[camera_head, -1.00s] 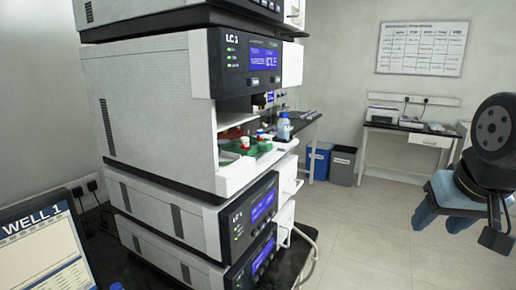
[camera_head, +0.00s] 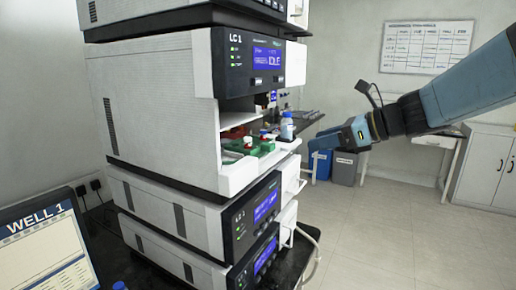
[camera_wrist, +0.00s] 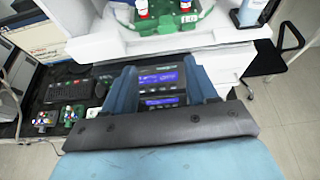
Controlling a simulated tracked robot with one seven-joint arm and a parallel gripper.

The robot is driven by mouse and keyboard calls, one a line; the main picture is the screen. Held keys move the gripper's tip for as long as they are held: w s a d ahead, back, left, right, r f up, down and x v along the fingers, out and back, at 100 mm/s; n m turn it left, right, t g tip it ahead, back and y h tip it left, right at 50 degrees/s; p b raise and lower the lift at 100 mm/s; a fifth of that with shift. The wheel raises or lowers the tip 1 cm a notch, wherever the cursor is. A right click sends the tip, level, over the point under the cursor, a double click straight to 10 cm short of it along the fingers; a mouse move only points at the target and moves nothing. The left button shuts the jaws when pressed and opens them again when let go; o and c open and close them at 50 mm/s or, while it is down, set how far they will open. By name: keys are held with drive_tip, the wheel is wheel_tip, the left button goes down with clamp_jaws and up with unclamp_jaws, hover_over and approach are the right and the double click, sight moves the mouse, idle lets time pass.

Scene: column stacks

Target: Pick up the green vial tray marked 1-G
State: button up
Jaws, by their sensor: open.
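A green vial tray (camera_head: 250,150) with red- and white-capped vials sits in the open bay of the LC 1 unit (camera_head: 160,100). The green tray (camera_wrist: 175,24) also shows at the top of the wrist view, with red-capped white vials and a small white label that is too small to read surely. My gripper (camera_head: 318,152) is to the right of the bay, apart from the tray. In the wrist view my gripper (camera_wrist: 160,72) has its two blue fingers spread, with nothing between them.
A blue-capped bottle (camera_head: 286,126) stands at the bay's right edge, close to my gripper. More instrument units (camera_head: 195,225) are stacked below. Small green items with coloured tops (camera_wrist: 45,120) lie on the dark bench at the wrist view's left. Open floor (camera_head: 390,235) lies right.

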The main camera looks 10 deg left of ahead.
approach(273, 148)
drive_tip(key=a+f, duration=0.2)
drive_tip(key=a, duration=0.2)
drive_tip(key=shift+w+x, duration=0.25)
drive_tip(key=shift+x, duration=1)
drive_tip(key=shift+w+x, duration=0.3)
drive_tip(key=shift+x, duration=0.95)
drive_tip(key=shift+d+r, duration=0.1)
drive_tip(key=shift+d, duration=0.05)
drive_tip(key=c, duration=1)
